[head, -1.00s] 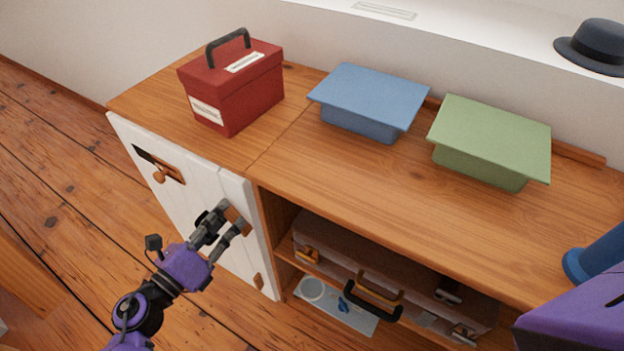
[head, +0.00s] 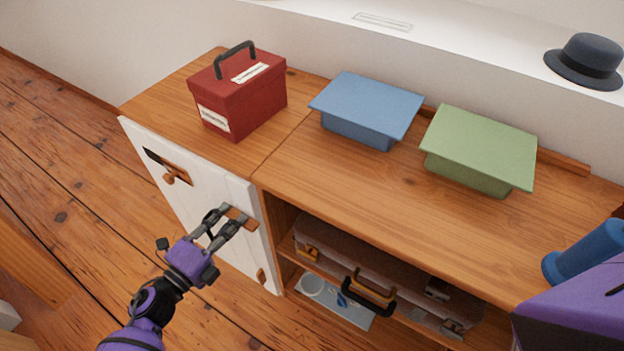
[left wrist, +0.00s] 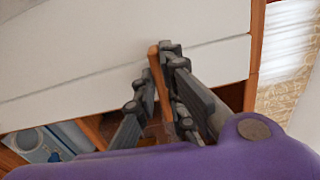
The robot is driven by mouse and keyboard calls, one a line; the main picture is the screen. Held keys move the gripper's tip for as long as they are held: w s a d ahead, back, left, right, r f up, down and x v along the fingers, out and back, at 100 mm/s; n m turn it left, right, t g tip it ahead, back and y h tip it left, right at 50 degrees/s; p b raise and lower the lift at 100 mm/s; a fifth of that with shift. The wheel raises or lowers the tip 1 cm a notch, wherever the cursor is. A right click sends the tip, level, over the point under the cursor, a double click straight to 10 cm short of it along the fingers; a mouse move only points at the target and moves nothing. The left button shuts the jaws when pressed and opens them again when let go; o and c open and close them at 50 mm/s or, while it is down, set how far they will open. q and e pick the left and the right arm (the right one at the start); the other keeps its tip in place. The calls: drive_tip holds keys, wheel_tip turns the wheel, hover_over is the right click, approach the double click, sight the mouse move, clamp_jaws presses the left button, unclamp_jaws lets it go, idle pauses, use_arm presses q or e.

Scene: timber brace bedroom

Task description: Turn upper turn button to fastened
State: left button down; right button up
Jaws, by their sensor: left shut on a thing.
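The upper turn button (head: 241,217) is a small wooden bar near the right edge of the white cabinet door (head: 190,205). It sits aslant and reaches toward the cabinet's frame. My left gripper (head: 226,222) is shut on it, with one finger on each side. In the left wrist view the button (left wrist: 155,68) shows as a thin brown bar between the dark fingertips (left wrist: 158,82), which hide part of it. A lower wooden turn button (head: 261,276) sits near the door's bottom right corner. My right gripper is out of view.
The door has a wooden knob (head: 170,179). A red box (head: 240,108), a blue box (head: 365,105) and a green box (head: 478,150) stand on the wooden top (head: 330,195). A case (head: 400,285) lies in the open shelf.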

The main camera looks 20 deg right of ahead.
use_arm(q)
drive_tip(key=shift+f+n, duration=0.1)
drive_tip(key=shift+n, duration=0.3)
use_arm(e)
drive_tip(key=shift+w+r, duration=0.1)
use_arm(q)
drive_tip(key=c, duration=1.8)
unclamp_jaws()
drive_tip(key=v, duration=1.2)
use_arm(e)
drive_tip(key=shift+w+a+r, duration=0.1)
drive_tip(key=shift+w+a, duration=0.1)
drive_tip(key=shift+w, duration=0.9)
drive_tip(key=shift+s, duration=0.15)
